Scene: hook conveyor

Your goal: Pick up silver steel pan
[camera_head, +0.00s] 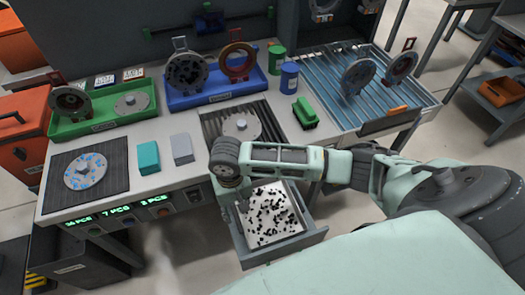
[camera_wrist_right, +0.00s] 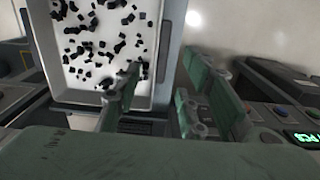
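A grey metal pan or drawer (camera_head: 277,252) with a pale inside and many small black bits juts out below the table front. I cannot tell whether it is the silver steel pan named in the task. My right gripper (camera_head: 240,204) is over its left edge, pointing down. In the right wrist view the right gripper (camera_wrist_right: 162,82) is open, with its fingers apart. The left finger overlaps the bottom right corner of the pan (camera_wrist_right: 165,45), and the right finger is outside its side wall. Contact is unclear. My left gripper is not in view.
The worktable (camera_head: 200,205) holds a green tray (camera_head: 102,124), a blue tray (camera_head: 215,97) and a dark mat (camera_head: 118,160) with discs. A slatted bed (camera_head: 385,115) is at the right. Lit displays and buttons (camera_head: 118,212) line the table front.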

